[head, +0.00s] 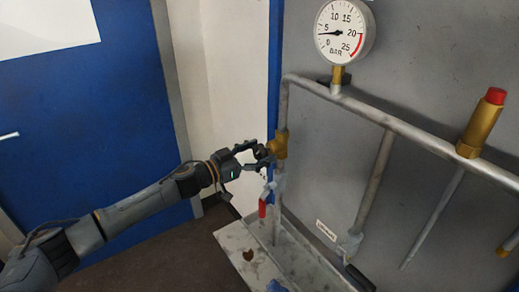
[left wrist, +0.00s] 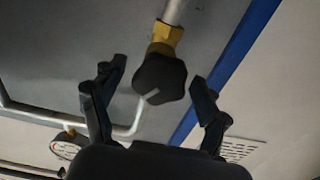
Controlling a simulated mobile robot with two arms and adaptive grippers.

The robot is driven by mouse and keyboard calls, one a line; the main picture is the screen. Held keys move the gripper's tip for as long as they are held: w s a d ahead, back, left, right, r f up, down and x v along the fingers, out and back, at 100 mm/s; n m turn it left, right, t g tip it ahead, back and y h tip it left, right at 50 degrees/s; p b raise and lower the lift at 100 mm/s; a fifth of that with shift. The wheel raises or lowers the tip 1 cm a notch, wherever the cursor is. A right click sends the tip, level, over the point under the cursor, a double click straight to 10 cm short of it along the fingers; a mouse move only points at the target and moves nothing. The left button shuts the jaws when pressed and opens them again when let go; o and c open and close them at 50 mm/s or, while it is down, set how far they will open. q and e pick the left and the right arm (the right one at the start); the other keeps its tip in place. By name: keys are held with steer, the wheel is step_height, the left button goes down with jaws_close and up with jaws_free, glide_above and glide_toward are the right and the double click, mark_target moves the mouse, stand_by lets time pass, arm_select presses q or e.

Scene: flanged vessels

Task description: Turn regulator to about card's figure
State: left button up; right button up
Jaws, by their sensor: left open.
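The regulator is a brass body (head: 280,144) on the left vertical pipe, with a black lobed knob (left wrist: 161,77) that has a pale mark on it. My left gripper (head: 257,152) is open at the knob. In the left wrist view its two fingers stand on either side of the knob, with visible gaps; I cannot see contact. My right gripper is not in view.
A red-handled valve (head: 263,208) hangs just below the regulator. A brass fitting with a red cap (head: 484,122) stands on the pipe at right. A small label (head: 326,230) is on the grey panel. A metal ledge (head: 238,237) runs below.

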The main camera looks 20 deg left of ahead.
arm_select(q)
steer(key=c, duration=1.2)
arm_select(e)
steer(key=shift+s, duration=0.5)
arm_select(q)
steer(key=shift+m, duration=0.3)
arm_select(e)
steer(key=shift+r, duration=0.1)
